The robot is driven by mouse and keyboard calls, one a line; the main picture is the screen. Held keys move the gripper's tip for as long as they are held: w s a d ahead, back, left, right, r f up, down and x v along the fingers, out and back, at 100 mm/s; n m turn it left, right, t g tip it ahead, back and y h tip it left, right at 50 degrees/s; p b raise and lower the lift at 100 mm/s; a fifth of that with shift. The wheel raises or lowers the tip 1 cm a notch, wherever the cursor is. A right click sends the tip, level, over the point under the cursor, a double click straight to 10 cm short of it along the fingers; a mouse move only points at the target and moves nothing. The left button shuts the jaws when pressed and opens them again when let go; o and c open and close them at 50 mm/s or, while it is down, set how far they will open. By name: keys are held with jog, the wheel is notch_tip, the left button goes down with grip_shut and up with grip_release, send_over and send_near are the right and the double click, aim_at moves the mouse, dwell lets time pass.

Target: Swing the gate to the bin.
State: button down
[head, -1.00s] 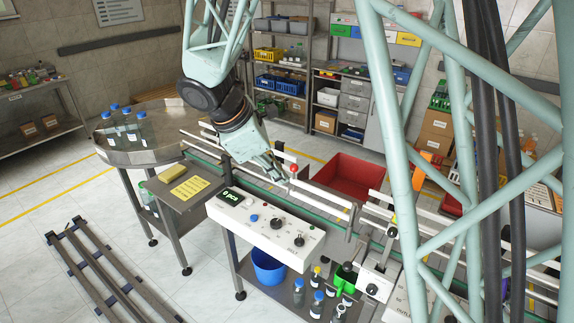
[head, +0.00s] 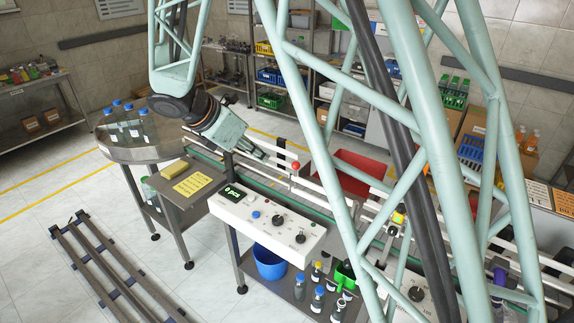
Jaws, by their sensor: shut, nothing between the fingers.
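The red knob (head: 295,165) of what looks like the gate stands at the conveyor (head: 318,213), by the short white rails behind the control box. My gripper (head: 266,157) is shut and empty, just left of the knob and slightly higher in the picture. A small gap shows between them; I cannot tell their distance in depth. The red bin (head: 366,165) stands on the floor behind the conveyor, partly hidden by my own lattice frame. The gate's exact angle is too small to tell.
The white control box (head: 268,224) stands in front of the conveyor. A round table (head: 128,150) with several blue-capped bottles is at the left. A blue bucket (head: 269,264) and several bottles sit on the lower shelf. Floor rails (head: 105,270) lie at front left.

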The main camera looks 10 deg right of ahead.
jog(key=shift+d+f, duration=0.1)
jog(key=w+d+r+x, duration=0.1)
jog(key=x, duration=1.2)
jog(key=shift+d+r, duration=0.2)
jog(key=shift+r, duration=0.15)
jog(key=shift+w+d+p, duration=0.1)
jog(key=shift+w+p, duration=0.1)
jog(key=shift+p, duration=0.15)
